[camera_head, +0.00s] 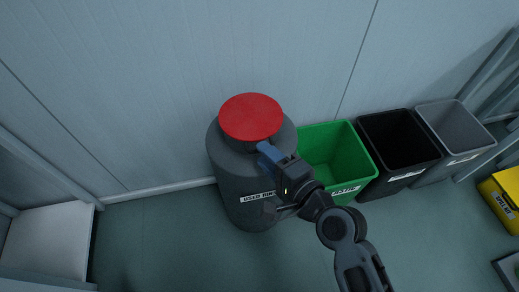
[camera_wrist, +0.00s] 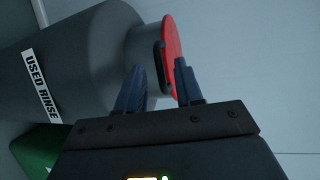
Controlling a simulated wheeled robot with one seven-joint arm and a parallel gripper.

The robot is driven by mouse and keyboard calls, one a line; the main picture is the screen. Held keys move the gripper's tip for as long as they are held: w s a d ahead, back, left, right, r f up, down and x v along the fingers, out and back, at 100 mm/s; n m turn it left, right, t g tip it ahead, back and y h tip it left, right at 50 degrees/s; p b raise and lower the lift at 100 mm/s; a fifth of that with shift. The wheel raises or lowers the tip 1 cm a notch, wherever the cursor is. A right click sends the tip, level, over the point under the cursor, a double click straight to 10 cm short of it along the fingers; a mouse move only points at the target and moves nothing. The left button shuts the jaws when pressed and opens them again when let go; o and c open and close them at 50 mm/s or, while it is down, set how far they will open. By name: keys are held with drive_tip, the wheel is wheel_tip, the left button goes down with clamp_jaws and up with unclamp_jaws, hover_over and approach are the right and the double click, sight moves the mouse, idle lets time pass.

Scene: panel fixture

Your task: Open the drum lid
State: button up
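A grey drum (camera_head: 232,172) stands on the floor against the wall, with a "USED RINSE" label on its side. Its round red lid (camera_head: 251,116) lies flat on top and looks closed. In the wrist view the drum (camera_wrist: 85,60) appears sideways, with the red lid (camera_wrist: 171,45) edge-on and a dark handle-like part (camera_wrist: 160,66) beside its rim. My gripper (camera_head: 268,152) is at the lid's front right edge. In the wrist view my gripper (camera_wrist: 160,82) has its two blue fingers apart, on either side of the lid's rim. I cannot tell whether they touch it.
A green bin (camera_head: 335,147), a black bin (camera_head: 400,140) and a grey bin (camera_head: 455,132) stand right of the drum along the wall. A yellow box (camera_head: 502,200) is at the far right. A white box-like surface (camera_head: 48,240) is at the lower left. Floor left of the drum is clear.

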drive_tip(key=shift+x, duration=1.65)
drive_tip(key=shift+f, duration=0.1)
clamp_jaws()
